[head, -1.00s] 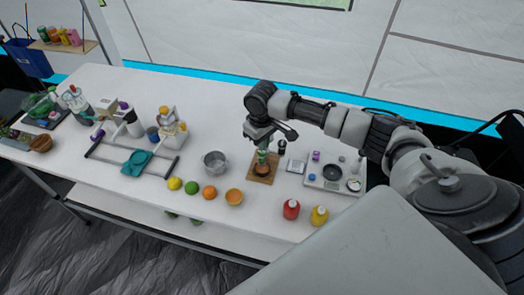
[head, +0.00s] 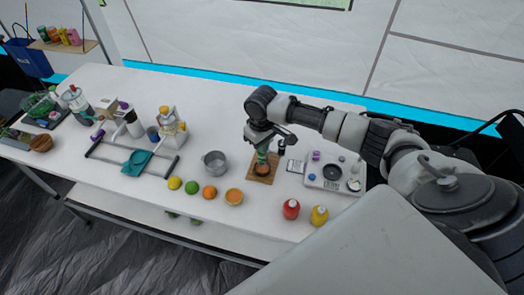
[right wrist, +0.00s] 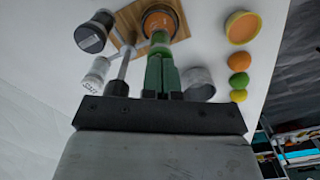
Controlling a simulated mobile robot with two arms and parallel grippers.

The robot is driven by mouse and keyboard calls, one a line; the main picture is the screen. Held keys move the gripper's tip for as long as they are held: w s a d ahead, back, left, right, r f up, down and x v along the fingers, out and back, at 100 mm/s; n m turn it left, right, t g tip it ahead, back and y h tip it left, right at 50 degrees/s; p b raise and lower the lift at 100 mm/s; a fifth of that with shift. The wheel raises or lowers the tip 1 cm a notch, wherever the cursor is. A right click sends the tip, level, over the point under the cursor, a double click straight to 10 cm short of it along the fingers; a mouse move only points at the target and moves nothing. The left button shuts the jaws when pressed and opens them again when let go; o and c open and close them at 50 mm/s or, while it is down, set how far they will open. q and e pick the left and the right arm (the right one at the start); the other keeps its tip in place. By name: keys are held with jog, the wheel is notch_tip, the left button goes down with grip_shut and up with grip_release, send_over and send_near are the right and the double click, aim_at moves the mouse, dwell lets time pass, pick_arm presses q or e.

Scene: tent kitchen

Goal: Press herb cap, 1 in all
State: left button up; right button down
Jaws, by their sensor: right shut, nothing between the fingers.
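My right gripper (head: 262,159) is over the small wooden board (head: 252,177), pointing down, and shut with nothing held. In the right wrist view its green fingers (right wrist: 161,62) are together, in line with a small green piece with a pale rim (right wrist: 160,42), which I take for the herb cap. This piece is at the near side of a round orange-brown dish (right wrist: 158,20) on the board. The fingertips overlap the green piece in this view; I cannot tell whether they touch it. In the head view the gripper hides most of it. My left gripper is out of view.
A metal pot (head: 214,162) and an orange bowl (head: 234,196) stand left of the board. A dark-topped jar (right wrist: 92,35) and a white shaker (right wrist: 95,75) are close by. A white tray (head: 318,182) is to the right. Red (head: 291,209) and yellow (head: 319,215) bottles stand in front.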

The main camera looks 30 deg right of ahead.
jog(key=shift+f, duration=0.65)
jog(key=shift+r+p, duration=0.85)
jog(key=shift+p, duration=0.1)
notch_tip(320, 180, up, 6)
jog(key=p, duration=0.7)
dwell(0.4)
